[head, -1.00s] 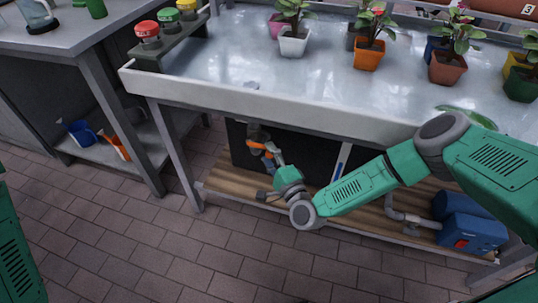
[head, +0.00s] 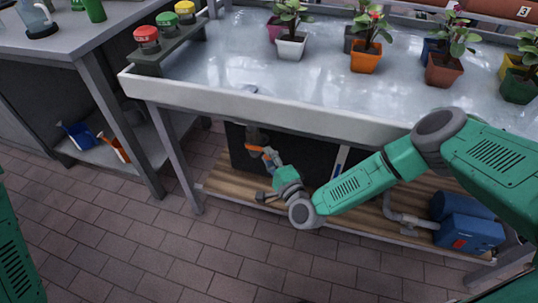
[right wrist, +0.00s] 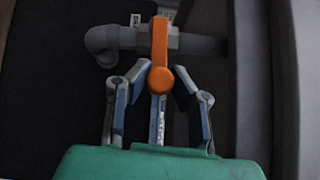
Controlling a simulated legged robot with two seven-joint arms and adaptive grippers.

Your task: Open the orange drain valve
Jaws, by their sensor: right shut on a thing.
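The orange drain valve (head: 257,149) is under the metal planting table. In the right wrist view its orange lever (right wrist: 160,45) crosses a grey pipe fitting and ends in a round orange knob near me. My right gripper (right wrist: 160,79) has its fingers closed in on both sides of the knob and is shut on the lever. The right gripper (head: 272,160) also shows small in the head view, reaching under the table's front rim. The contact at the fingertips is dark and hard to make out. My left gripper is out of view.
The table's front rim (head: 270,108) hangs above my right arm. A wooden lower shelf (head: 228,185) lies below the valve, with a blue pump (head: 462,222) at its right. Potted plants stand on the table. Brick floor in front is clear.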

